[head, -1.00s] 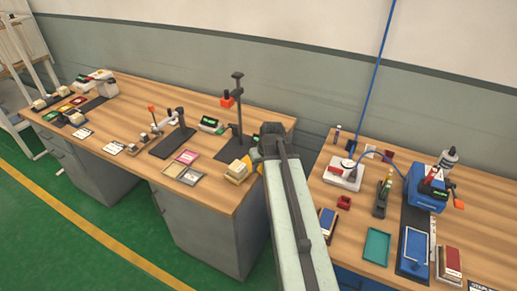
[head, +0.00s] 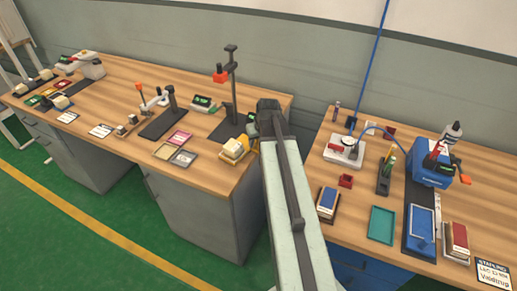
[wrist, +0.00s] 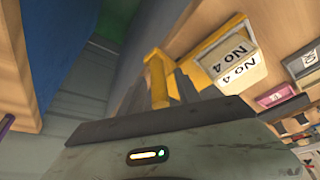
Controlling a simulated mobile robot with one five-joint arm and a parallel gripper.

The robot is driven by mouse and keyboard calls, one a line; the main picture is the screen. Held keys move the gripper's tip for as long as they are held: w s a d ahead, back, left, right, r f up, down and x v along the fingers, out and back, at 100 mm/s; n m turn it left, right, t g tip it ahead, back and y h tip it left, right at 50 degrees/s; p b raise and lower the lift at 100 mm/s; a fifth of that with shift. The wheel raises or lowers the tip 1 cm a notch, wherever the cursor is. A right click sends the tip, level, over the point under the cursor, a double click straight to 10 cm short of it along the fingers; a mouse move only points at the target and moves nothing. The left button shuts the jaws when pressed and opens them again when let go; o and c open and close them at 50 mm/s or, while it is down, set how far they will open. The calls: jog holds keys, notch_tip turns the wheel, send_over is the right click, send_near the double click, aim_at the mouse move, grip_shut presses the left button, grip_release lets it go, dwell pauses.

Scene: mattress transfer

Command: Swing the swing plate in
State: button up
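I cannot tell for sure which part is the swing plate. A blue plate (head: 421,228) lies on a dark base in front of the blue machine (head: 430,168) on the right bench; it may be this plate. My gripper (wrist: 172,84) shows in the wrist view beside the left bench's edge, near a yellow holder with "NO 4" blocks (wrist: 232,64). A yellow bar (wrist: 157,80) stands by its grey fingers. I cannot tell whether it is held or is part of the gripper. In the head view my arm hides the fingers. My gripper is far from the blue plate.
The left bench (head: 205,105) carries a tall dark stand (head: 232,85), cream blocks (head: 235,149) and several small fixtures. On the right bench are a teal tray (head: 382,224), a white device (head: 343,151) and a red-topped stack (head: 456,240). A gap separates the benches.

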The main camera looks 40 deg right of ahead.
jog(key=shift+f, duration=0.1)
grip_shut()
dwell(1.4)
